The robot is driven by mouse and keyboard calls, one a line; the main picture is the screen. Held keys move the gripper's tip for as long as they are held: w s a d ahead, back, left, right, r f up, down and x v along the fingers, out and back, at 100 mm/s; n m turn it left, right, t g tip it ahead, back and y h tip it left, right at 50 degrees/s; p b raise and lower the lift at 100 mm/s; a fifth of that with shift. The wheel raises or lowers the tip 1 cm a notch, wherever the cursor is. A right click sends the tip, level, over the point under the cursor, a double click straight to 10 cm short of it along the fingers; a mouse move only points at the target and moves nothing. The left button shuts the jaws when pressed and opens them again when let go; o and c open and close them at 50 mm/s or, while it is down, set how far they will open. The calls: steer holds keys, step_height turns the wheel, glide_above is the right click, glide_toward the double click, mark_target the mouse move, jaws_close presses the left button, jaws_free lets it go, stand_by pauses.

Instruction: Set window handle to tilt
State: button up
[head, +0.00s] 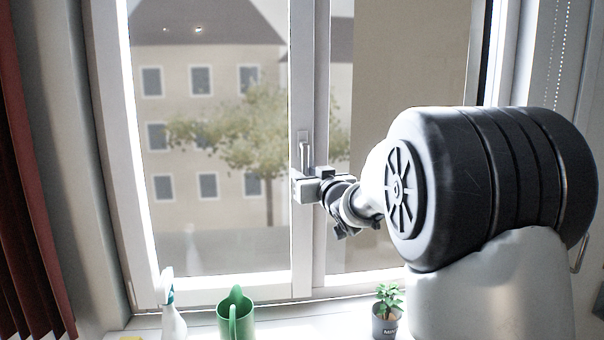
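The window handle (304,152) is a slim metallic lever on the middle upright of the white window frame (303,60). It looks vertical, hanging down from its mount. My gripper (305,184) is at the lower end of the handle, reaching in from the right. Its fingers overlap the handle's lower end in the picture, and that end is hidden. I cannot tell whether the fingers touch the handle, or whether they are open or shut. The window sash looks closed.
On the sill below stand a white spray bottle (172,312), a green watering can (236,316) and a small potted plant (386,310). A dark red curtain (28,200) hangs at the left. A beaded chain (556,60) hangs at the right. The space before the left pane is clear.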

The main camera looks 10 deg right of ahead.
steer(key=shift+w, duration=0.2)
steer(key=shift+c, duration=0.4)
jaws_close()
steer(key=shift+a, duration=0.1)
